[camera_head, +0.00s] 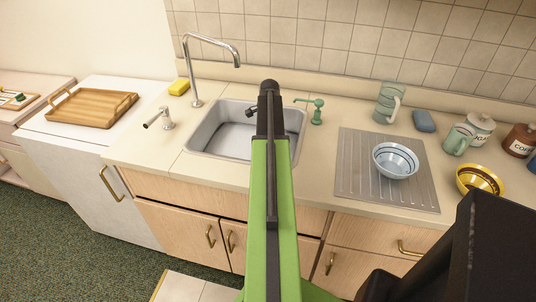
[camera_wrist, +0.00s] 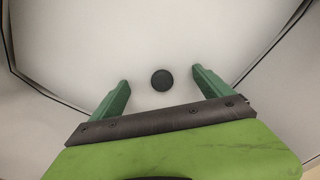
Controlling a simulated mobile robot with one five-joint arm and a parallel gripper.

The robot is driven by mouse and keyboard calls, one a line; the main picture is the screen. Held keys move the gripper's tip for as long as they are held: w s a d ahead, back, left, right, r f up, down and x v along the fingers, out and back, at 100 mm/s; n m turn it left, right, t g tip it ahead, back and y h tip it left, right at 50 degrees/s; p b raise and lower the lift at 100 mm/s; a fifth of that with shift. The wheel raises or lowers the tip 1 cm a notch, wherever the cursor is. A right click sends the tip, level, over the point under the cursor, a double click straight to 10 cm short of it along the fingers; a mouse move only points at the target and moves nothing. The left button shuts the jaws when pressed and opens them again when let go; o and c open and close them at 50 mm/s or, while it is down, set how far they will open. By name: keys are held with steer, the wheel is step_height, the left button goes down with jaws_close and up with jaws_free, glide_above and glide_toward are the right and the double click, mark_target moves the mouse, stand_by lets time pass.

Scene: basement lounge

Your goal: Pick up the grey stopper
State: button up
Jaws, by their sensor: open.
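The grey stopper (camera_wrist: 162,80) is a small dark round disc in the wrist view. It lies on a pale surface that looks like the floor of the sink (camera_head: 213,135). My gripper (camera_wrist: 160,76) is open, with one green finger to the left of the stopper and one to the right. There is a gap on both sides, and neither finger appears to touch it. How high the fingers are above the surface is hard to tell. In the head view my arm reaches over the sink, and the stopper and the fingers are hidden.
A ridged drainboard (camera_head: 360,180) holds a striped bowl (camera_head: 396,160). A yellow sponge (camera_head: 179,88) and a wooden tray (camera_head: 92,107) are to the left.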

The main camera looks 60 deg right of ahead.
steer(key=shift+f, duration=0.4)
jaws_close()
